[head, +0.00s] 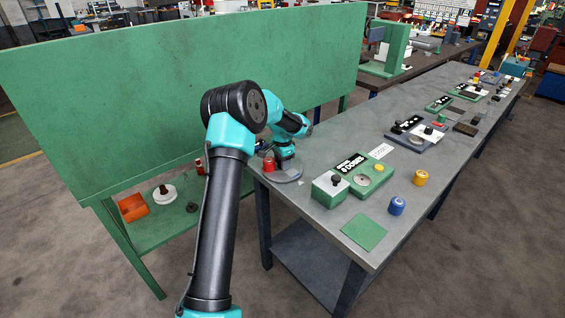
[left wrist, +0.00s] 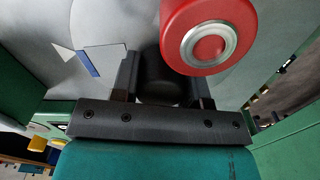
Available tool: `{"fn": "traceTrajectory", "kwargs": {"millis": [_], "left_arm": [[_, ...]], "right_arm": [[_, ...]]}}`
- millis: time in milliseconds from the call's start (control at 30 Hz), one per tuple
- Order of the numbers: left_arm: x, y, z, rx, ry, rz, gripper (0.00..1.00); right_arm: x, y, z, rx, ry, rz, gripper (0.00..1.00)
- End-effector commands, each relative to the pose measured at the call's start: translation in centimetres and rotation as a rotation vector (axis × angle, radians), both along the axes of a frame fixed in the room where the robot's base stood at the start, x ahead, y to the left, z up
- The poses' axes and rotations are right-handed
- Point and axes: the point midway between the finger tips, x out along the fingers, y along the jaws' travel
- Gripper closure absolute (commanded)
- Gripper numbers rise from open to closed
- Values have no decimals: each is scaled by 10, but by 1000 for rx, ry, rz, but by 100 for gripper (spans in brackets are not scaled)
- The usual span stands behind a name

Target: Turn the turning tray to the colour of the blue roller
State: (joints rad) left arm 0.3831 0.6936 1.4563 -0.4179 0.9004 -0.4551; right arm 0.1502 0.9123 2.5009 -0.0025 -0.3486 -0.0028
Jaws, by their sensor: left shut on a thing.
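The turning tray (head: 287,178) is a grey disc at the near left corner of the bench. A red roller (head: 268,164) stands on it, and shows large in the left wrist view (left wrist: 208,38). My left gripper (head: 284,160) is over the tray, its fingers (left wrist: 163,80) shut on a dark round knob (left wrist: 160,65). A blue strip (left wrist: 88,64) lies on the tray beside a white triangular pointer (left wrist: 62,53). The blue roller (head: 397,206) stands upright on the bench near the right edge, apart from the tray. The arm hides part of the tray.
A yellow roller (head: 420,177) stands behind the blue one. A green box with a black knob (head: 330,189) and a labelled green panel (head: 365,177) lie right of the tray. A green mat (head: 363,232) lies in front. A tall green panel (head: 180,90) stands at left.

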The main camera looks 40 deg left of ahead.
Motion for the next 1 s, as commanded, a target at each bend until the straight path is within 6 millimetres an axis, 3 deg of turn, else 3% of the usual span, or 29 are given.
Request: {"fn": "traceTrajectory", "kwargs": {"millis": [433,467,700,1000], "left_arm": [[0,0,1,1,0,-82,100],[0,0,1,1,0,-82,57],[0,0,0,0,0,-82,34],[0,0,2,1,0,-81,33]], "right_arm": [[0,0,0,0,0,0,57],[0,0,0,0,0,0,57],[0,0,0,0,0,0,57],[0,0,0,0,0,0,57]]}}
